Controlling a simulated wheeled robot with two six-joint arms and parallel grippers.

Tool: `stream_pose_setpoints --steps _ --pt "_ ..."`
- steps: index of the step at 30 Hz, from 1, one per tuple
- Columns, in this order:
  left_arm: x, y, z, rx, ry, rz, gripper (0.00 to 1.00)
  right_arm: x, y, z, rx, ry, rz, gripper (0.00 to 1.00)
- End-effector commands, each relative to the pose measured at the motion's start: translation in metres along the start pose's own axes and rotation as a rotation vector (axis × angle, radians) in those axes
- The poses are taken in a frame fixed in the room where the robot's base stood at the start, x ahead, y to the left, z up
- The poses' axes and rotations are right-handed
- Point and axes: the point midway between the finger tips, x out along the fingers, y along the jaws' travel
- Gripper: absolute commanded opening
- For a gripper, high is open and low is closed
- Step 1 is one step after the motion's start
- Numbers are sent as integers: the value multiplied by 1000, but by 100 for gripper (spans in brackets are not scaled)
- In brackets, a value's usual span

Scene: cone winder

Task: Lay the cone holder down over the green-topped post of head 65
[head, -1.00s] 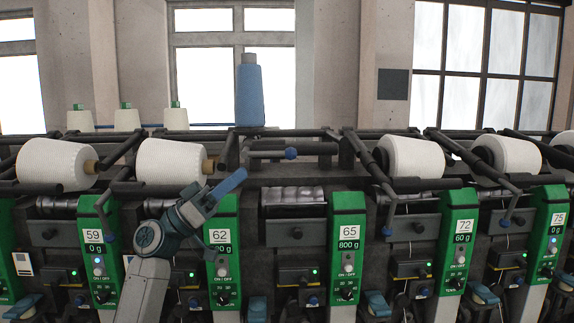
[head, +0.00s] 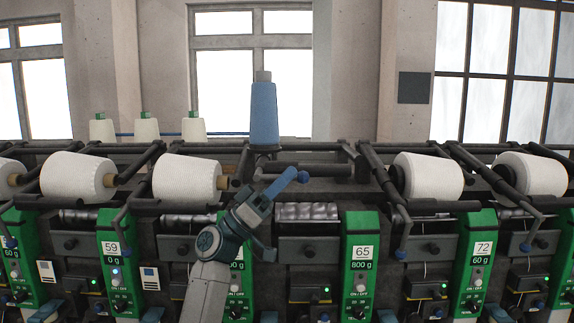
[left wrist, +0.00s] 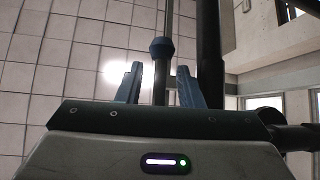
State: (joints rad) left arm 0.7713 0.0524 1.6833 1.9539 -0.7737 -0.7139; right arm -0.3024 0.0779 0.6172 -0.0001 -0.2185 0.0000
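The cone holder of head 65 (head: 325,177) is raised, its dark bar near level and carrying no cone. Its blue-tipped handle (head: 303,176) points left. The green-topped post of head 65 (head: 361,218) stands below and to the right, labelled 65 and 800 g. My left gripper (head: 284,184) is at the handle's blue tip. In the left wrist view, its blue fingers (left wrist: 159,84) are apart, one on each side of a thin rod with a blue knob (left wrist: 161,47); gaps show on both sides. My right gripper is in neither view.
White cones lie on neighbouring heads, including one at right (head: 428,176) and one at left (head: 187,178). A blue cone (head: 263,112) stands upright behind the gripper. Dark bars and holder arms crowd both sides. A bare metallic drum (head: 307,212) lies below the raised holder.

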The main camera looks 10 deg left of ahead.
Motion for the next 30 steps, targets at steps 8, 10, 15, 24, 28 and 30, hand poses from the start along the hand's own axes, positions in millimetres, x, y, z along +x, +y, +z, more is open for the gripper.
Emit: stream_pose_setpoints --steps 8,10,15,24,28,30 --pt "6 0 1 0 -1 0 33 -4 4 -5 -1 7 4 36" --pt "6 0 1 0 -1 0 33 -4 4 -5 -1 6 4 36" --pt "6 0 1 0 -1 0 8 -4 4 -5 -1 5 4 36" --pt "6 -1 1 1 -2 0 0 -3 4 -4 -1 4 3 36" --pt "6 -4 1 2 -12 -1 0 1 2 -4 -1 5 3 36" --pt "7 -8 2 5 -23 -2 0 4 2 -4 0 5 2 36"
